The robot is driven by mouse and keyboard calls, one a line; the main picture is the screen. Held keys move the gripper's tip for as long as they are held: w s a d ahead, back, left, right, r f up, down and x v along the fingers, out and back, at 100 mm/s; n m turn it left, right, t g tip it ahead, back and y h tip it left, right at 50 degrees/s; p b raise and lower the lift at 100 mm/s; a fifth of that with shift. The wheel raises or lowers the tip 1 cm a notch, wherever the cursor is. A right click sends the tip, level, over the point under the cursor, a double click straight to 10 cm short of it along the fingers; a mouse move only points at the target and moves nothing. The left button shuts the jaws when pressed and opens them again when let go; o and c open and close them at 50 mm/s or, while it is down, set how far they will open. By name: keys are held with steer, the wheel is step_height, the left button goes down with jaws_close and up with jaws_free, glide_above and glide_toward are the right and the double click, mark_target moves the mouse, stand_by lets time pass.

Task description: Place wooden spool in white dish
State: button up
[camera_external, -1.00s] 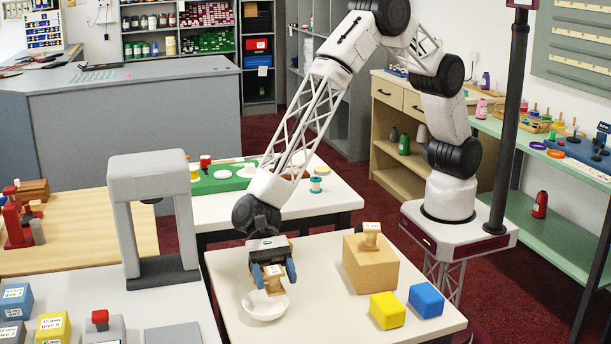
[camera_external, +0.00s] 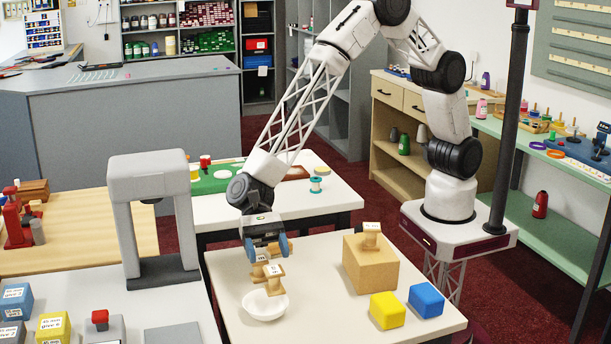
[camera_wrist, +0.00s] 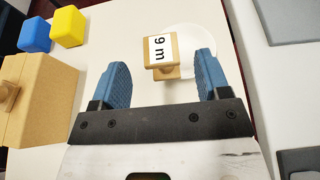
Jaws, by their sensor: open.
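In the wrist view the spool (camera_wrist: 160,56) lies between and beyond the open fingers (camera_wrist: 162,66), with a gap on each side. The white dish (camera_wrist: 200,38) shows behind it, partly hidden by the spool and a finger. A second labelled wooden spool (camera_external: 370,236) sits on a brown block.
The brown block (camera_external: 370,268) stands right of the dish. A yellow cube (camera_external: 387,311) and a blue cube (camera_external: 426,301) lie near the table's front right. A grey arch-shaped stand (camera_external: 155,220) rises on the counter to the left. The white table (camera_external: 325,318) is bare between the dish and cubes.

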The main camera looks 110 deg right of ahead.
steer(key=shift+v, duration=2.95)
steer(key=shift+s+d+r, duration=0.25)
steer(key=shift+r, duration=0.05)
steer(key=s+d+r+n+h, duration=0.3)
steer(key=s+d+r+n, duration=0.2)
steer(key=s+d+r, duration=0.45)
steer(key=s+d+r+n+h, duration=0.3)
steer(key=s+d+r+n, duration=0.3)
steer(key=s, duration=0.7)
steer(key=s+d+r+n+t+h, duration=0.1)
steer(key=s+d+r+n+h, duration=0.1)
steer(key=s+d, duration=0.7)
steer(key=s+d+r+n+t+h, duration=0.1)
steer(key=s+d+n+h, duration=0.3)
steer(key=s+d, duration=0.6)
steer(key=s+r+h, duration=0.1)
steer(key=s, duration=0.6)
steer(key=shift+n+t+h, duration=0.3)
steer(key=shift+n, duration=0.1)
